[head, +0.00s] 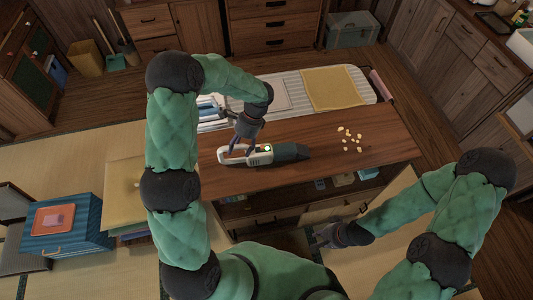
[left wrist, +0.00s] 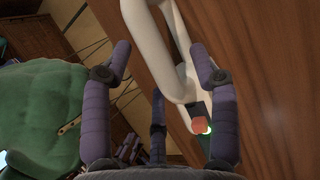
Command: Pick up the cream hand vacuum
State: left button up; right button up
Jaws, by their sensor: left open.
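The cream hand vacuum (head: 260,158) lies on its side on the wooden counter, its loop handle to the left and its dark grey nozzle to the right. A green light shows on its body. My left gripper (head: 240,149) is over the handle end, fingers pointing down. In the left wrist view the vacuum's cream handle (left wrist: 150,40) runs between the spread fingers of the open left gripper (left wrist: 161,52); I cannot tell whether they touch it. My right gripper (head: 327,238) is away from the vacuum, low in front of the counter; its finger opening is unclear.
Several small pale pieces (head: 349,139) lie on the counter to the right. Behind it are a yellow cloth (head: 330,88) and a white striped surface. A blue box (head: 65,233) with an orange tray stands at left. The counter right of the vacuum is mostly clear.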

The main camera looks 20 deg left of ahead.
pick_arm(q)
jog(key=shift+s+a+f, duration=0.1)
jog(key=shift+s+f, duration=0.1)
jog(key=shift+f, duration=0.25)
grip_shut()
jog(key=shift+r, duration=0.1)
